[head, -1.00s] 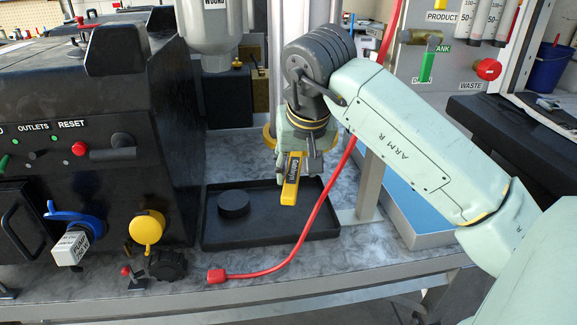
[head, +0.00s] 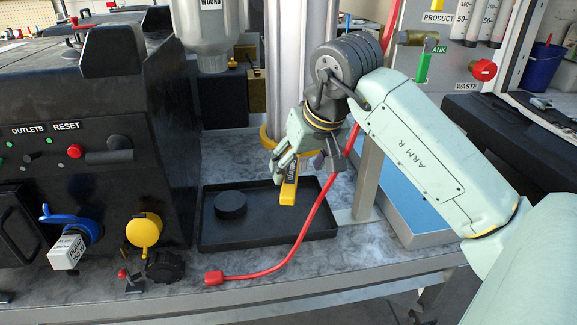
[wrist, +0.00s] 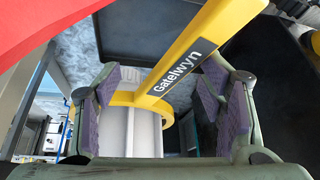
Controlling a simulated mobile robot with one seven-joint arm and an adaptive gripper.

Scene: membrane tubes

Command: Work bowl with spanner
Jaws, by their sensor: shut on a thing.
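The yellow spanner (head: 287,187), labelled "Gatelwyn", has its handle sticking out over the tray toward the front. In the wrist view its bar (wrist: 200,45) runs from the top right to a curved yellow end against a pale cylinder (wrist: 130,135). In the head view a yellow arc (head: 267,138) shows at the lower end of a light grey column (head: 300,70), which appears to be the bowl. My gripper (head: 303,158) is shut on the spanner, its purple pads on either side of the bar. The far side of the yellow end is hidden.
A black tray (head: 270,238) with a black disc (head: 230,205) lies below the handle. A red hose (head: 318,215) crosses the tray's right edge in front. A dark machine (head: 90,110) with valves stands at left; a metal post (head: 368,180) is close at right.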

